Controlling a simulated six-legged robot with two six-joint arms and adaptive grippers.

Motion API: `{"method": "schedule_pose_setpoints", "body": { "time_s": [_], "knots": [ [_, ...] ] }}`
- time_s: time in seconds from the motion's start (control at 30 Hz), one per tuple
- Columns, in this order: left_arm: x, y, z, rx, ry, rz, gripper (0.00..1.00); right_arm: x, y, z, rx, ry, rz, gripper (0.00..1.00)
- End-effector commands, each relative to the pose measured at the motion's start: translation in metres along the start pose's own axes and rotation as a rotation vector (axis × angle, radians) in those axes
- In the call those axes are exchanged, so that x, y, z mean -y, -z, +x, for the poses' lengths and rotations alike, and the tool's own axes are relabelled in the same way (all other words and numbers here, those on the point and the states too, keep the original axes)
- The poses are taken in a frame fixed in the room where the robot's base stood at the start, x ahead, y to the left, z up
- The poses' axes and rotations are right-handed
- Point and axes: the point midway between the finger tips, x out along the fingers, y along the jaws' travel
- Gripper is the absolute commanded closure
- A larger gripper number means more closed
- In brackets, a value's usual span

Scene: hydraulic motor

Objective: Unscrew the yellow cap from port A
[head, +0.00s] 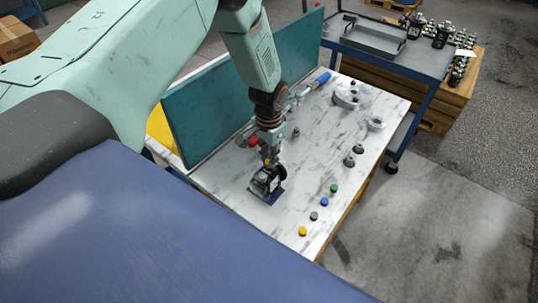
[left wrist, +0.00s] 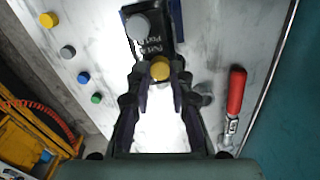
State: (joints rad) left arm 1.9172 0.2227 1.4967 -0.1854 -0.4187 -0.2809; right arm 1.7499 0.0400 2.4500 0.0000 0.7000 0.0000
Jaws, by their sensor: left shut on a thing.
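The dark hydraulic motor (head: 263,184) stands on a blue base on the marble-topped table. It also shows in the left wrist view (left wrist: 153,40), with a round grey cap (left wrist: 138,26) on it. A yellow cap (left wrist: 160,70) sits at the motor's near end, between my left fingertips. My left gripper (left wrist: 161,78) is shut on this cap, with one finger on each side. In the head view my left gripper (head: 268,165) is above the motor and hides part of it. I cannot tell how far the cap is threaded. My right gripper is not in view.
Loose yellow (head: 302,231), grey (head: 314,216), blue (head: 324,201) and green (head: 334,188) caps lie along the table's near right side. A red-handled tool (left wrist: 235,92) lies beside the gripper. A teal panel (head: 215,105) stands along the back. Metal parts (head: 352,95) lie at the far end.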

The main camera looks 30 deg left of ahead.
Motion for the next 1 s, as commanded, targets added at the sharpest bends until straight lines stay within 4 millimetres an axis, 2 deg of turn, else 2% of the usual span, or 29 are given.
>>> {"method": "schedule_pose_setpoints", "body": {
  "time_s": [0.03,0.07,0.2,0.57,1.0],
  "knots": [
    [0.0,0.0,0.0,0.0,0.0,0.0,1.0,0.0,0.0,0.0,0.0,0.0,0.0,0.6],
    [0.0,0.0,0.0,0.0,0.0,0.0,0.79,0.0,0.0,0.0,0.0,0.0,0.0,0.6],
    [0.0,0.0,0.0,0.0,0.0,0.0,0.68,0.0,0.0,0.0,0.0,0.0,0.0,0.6],
    [0.0,0.0,-0.003,0.0,0.0,0.0,0.68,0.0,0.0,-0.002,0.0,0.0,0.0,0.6],
    [0.0,0.0,-0.025,0.0,0.0,-0.001,0.68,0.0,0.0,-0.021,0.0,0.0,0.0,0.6]
  ]
}}
